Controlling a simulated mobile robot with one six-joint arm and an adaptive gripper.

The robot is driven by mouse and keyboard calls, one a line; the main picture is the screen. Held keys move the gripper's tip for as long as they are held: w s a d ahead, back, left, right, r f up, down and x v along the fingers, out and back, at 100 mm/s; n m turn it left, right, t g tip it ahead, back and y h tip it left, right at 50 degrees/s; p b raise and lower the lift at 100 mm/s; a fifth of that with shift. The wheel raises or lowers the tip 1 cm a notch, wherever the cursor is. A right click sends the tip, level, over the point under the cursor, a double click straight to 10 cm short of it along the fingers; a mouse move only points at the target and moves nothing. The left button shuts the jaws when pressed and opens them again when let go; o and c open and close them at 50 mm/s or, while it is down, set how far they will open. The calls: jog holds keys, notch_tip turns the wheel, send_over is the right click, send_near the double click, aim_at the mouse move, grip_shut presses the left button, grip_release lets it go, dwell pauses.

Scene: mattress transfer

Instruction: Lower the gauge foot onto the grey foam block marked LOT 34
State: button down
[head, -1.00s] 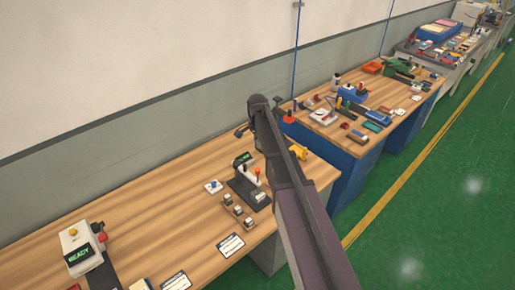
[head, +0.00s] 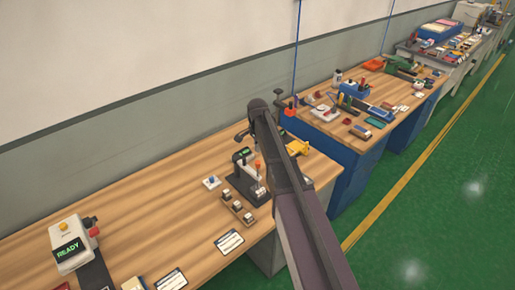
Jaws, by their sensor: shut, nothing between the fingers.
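The gauge (head: 243,178) is a dark stand with a small green-lit display and an orange-red lever knob, upright on the wooden bench. Its foot is too small to make out. My arm crosses the middle of the head view. The dark end beside its elbow appears to be my gripper (head: 241,135), small, shut and empty, apart from the gauge's lever in the picture. The fingers are mostly hidden.
A white box showing READY (head: 70,248) stands at the bench's left. A white card (head: 229,242) and a blue-knobbed piece (head: 211,182) lie near the gauge. A yellow object (head: 298,147) sits partly behind my arm. The bench's middle left (head: 130,215) is clear.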

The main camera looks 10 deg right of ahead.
aim_at(258, 163)
jog(key=shift+f+b, duration=2.75)
jog(key=shift+f, duration=0.3)
jog(key=shift+f, duration=0.15)
jog(key=shift+s+f+b, duration=0.1)
jog(key=shift+f+b, duration=0.2)
jog(key=shift+b, duration=0.25)
jog(key=shift+s, duration=0.2)
jog(key=shift+s, duration=0.1)
jog(key=shift+r, duration=0.25)
jog(key=shift+w+r+p, duration=0.25)
jog(key=shift+r+p, duration=0.1)
jog(key=shift+p, duration=0.4)
notch_tip(258, 163, up, 13)
jog(key=p, duration=1.3)
